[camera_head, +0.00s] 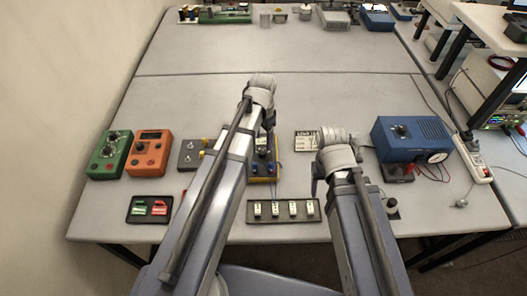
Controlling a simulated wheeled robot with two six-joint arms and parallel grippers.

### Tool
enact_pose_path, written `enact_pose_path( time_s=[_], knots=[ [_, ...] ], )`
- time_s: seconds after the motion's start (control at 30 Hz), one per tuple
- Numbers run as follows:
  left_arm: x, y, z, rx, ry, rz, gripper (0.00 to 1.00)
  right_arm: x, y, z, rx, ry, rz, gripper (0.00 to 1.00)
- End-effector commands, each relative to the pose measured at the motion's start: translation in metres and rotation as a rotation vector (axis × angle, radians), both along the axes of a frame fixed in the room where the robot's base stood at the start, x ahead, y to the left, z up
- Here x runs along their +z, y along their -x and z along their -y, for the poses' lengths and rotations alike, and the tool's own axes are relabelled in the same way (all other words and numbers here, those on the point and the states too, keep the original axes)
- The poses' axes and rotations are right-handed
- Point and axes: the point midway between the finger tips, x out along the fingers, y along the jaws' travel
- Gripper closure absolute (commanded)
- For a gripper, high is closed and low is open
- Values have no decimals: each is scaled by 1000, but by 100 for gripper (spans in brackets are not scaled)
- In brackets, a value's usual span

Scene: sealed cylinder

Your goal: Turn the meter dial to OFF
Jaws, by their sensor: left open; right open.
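A yellow-edged meter (263,171) lies on the table near the middle, with a dark face and leads at its lower end. My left arm and gripper cover much of it, and I cannot make out its dial or setting. My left gripper (267,150) points down over the upper part of the meter, open; I cannot tell whether it touches the dial. My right gripper (316,186) is open and empty, right of the meter and above the strip of white modules.
Green (110,154) and orange (149,153) boxes stand left, a grey switch box (190,154) beside the meter. A blue unit (412,140) stands right. A strip of white modules (284,211) lies in front.

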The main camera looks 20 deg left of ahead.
Motion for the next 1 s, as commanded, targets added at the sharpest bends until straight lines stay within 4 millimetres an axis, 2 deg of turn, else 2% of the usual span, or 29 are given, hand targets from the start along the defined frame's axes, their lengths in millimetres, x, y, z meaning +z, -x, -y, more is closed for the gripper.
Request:
enact_pose_path(
  time_s=[0.03,0.43,0.57,0.83,0.87,1.0],
  knots=[
    [-11,0,0,0,0,0,31,-11,0,0,0,0,0,38],
    [-60,0,0,0,0,0,31,-60,0,0,-1,0,0,38],
    [-66,0,0,0,0,0,31,-66,0,0,-1,0,0,38],
    [-65,0,0,0,0,0,31,-65,0,0,-1,0,0,38],
    [-65,0,0,0,0,0,32,-65,0,0,-1,0,0,38],
    [-65,0,0,0,0,0,48,-65,0,0,-1,0,0,38]
  ],
)
